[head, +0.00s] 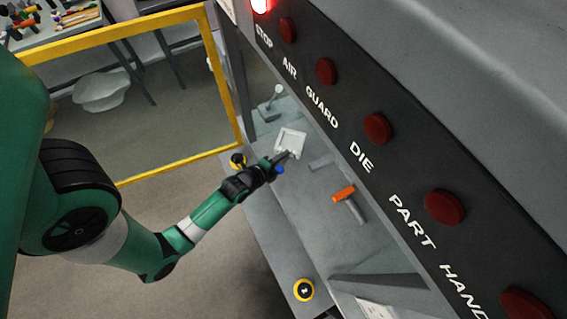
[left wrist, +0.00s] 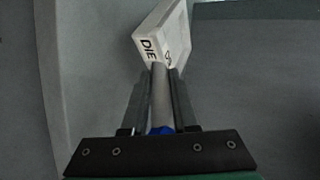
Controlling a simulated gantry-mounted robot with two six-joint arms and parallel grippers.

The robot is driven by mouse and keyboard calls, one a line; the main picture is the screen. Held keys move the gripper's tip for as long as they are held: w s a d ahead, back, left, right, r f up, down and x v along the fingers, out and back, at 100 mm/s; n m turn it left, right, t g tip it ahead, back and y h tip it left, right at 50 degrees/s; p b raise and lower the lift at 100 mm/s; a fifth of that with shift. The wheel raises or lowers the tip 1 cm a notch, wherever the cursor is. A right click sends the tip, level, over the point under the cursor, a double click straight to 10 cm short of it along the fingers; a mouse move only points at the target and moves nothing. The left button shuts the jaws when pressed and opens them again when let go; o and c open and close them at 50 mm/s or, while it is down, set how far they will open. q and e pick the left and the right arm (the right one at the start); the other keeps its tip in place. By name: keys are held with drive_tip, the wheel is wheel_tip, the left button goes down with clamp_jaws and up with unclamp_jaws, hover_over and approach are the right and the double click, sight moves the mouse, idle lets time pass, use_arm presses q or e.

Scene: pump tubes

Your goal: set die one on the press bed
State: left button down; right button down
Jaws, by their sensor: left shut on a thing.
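The white die (head: 291,141) is a square block in the head view, at the far part of the grey press bed (head: 310,205). In the left wrist view the die (left wrist: 166,38) bears the word "DIE" and a mark I cannot read surely. A grey handle (left wrist: 159,92) with a blue end (left wrist: 159,130) runs toward the camera. My left gripper (head: 281,160) is shut on this handle, its fingers on both sides. The die looks tilted in the wrist view. I cannot tell whether it touches the bed. My right gripper is not in view.
An orange-ended tool (head: 344,194) lies on the bed. A lever with a white knob (head: 279,89) stands beyond the die. The lamp panel (head: 380,160) overhangs the right side; its STOP lamp (head: 261,5) is lit. A yellow frame (head: 222,75) stands at left, and a yellow-ringed button (head: 304,290) in front.

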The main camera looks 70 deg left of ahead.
use_arm(q)
drive_tip(key=shift+w+a+f+b, duration=0.15)
drive_tip(key=shift+f+b, duration=0.2)
drive_tip(key=shift+f, duration=0.5)
drive_tip(key=shift+w+f+b, duration=0.15)
drive_tip(key=shift+f+b, duration=0.2)
drive_tip(key=shift+f, duration=0.45)
drive_tip(key=shift+f, duration=0.2)
drive_tip(key=c, duration=1)
unclamp_jaws()
drive_tip(key=shift+s+f, duration=0.1)
drive_tip(key=shift+o, duration=0.2)
drive_tip(key=shift+r, duration=0.2)
drive_tip(key=shift+s+d+r, duration=0.2)
drive_tip(key=shift+s, duration=0.05)
drive_tip(key=p+v, duration=0.2)
drive_tip(key=v, duration=0.9)
drive_tip(key=shift+p, duration=0.3)
